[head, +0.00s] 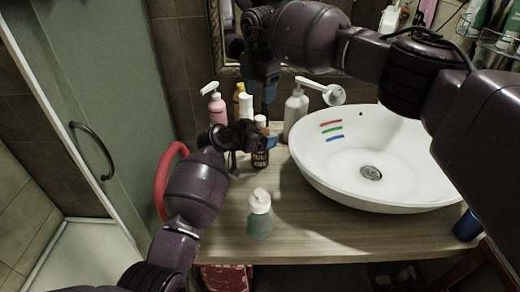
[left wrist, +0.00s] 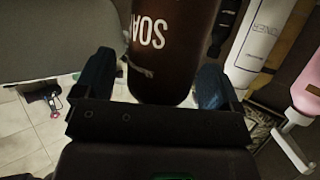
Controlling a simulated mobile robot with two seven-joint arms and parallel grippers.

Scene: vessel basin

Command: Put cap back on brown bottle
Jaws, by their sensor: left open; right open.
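The brown bottle (head: 261,160) stands on the wooden counter left of the basin. In the left wrist view the dark brown bottle (left wrist: 170,45), lettered "SOA", lies between two blue fingers. My left gripper (head: 258,145) is open, with its fingers on either side of the bottle; gaps show beside the bottle. My right gripper (head: 265,104) is open and points down above the bottle. A small pale piece (head: 260,120) shows at the bottle's top, below the right gripper. I cannot tell whether it is the cap or whether it is seated.
A white basin (head: 410,190) fills the right of the counter (head: 310,228). A teal bottle (head: 260,222) stands in front. A pink pump bottle (head: 217,108), a yellow bottle (head: 239,96) and a white pump bottle (head: 296,108) stand behind. A blue cup (head: 467,226) is at the right edge.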

